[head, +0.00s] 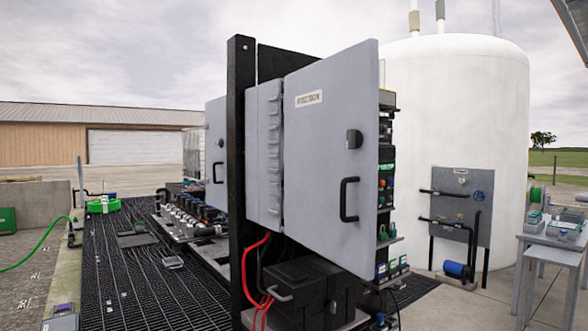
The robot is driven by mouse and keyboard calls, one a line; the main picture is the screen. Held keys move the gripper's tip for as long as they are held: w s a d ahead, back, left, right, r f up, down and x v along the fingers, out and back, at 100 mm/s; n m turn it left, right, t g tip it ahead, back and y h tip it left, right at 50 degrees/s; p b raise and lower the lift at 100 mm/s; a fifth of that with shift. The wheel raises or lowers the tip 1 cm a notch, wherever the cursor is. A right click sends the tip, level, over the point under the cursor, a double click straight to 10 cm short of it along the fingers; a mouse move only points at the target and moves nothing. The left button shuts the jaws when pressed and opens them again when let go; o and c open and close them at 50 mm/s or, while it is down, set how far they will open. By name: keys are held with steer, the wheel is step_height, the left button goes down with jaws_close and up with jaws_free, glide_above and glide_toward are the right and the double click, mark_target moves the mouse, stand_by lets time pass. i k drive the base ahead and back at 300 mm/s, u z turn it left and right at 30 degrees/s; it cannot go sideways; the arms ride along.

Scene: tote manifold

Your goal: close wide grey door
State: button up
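The wide grey door (315,150) stands at an angle on the dark frame in the middle of the head view. Shelves of components (387,175) show past its right edge, so it stands open. It has a white label (309,98) near its top, a dark latch knob (354,139) and a black pull handle (349,200) near its right edge. A narrower grey panel (265,150) with hinge-like bumps adjoins its left edge. My gripper is not in view.
A black post (240,180) rises left of the door. Black boxes (305,290) and red hoses (250,275) sit below it. A white tank (455,120) stands behind right, and a grey table (552,245) at far right. Concrete ground (470,305) is clear at front right.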

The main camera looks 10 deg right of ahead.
mark_target(330, 200)
steer(key=z, duration=0.05)
steer(key=i, duration=1)
steer(key=u, duration=0.05)
